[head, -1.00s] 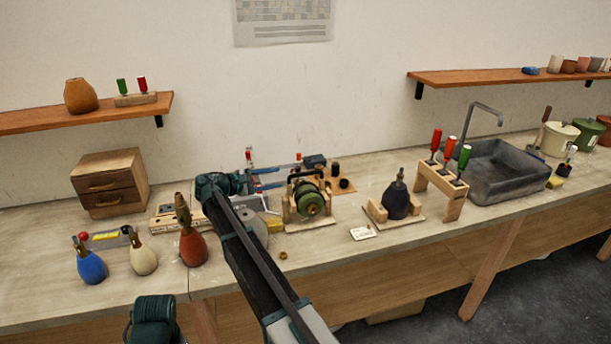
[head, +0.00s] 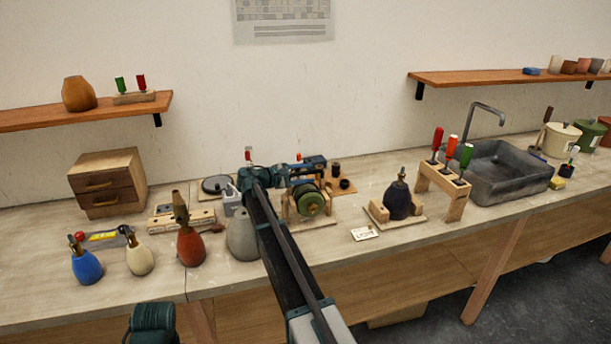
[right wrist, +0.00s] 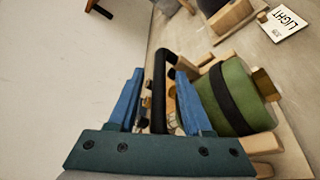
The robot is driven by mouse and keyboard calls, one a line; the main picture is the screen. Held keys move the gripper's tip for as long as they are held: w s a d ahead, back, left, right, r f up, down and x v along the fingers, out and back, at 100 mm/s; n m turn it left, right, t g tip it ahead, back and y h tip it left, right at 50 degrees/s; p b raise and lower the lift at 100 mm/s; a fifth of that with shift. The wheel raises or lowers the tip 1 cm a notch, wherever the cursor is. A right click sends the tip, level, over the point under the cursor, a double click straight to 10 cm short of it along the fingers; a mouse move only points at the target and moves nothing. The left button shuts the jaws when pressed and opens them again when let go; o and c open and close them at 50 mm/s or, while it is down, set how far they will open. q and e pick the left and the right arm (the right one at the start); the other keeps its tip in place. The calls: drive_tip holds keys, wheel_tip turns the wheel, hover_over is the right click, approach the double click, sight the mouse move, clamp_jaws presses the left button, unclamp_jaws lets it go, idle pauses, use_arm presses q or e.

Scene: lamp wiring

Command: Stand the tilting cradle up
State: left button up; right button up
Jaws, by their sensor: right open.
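The tilting cradle (head: 290,207) is a wooden frame on a pale board at the middle of the bench. A green, round-bodied lamp base (head: 309,202) with a black band lies on its side in it. The right wrist view shows the green body (right wrist: 232,97) close up, with a black bar (right wrist: 159,75) beside it. My right gripper (head: 288,180) is open at the cradle's left and back. In the right wrist view its blue fingers (right wrist: 157,88) stand apart on either side of the bar; whether they touch it is unclear.
A dark lamp base (head: 397,200) stands in a wooden holder to the right, behind a card (head: 364,234). A screwdriver rack (head: 445,185) and sink (head: 500,172) lie farther right. A grey vase (head: 241,238) and red vase (head: 191,246) stand left of my right arm.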

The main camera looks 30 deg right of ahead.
clamp_jaws()
idle(1.4)
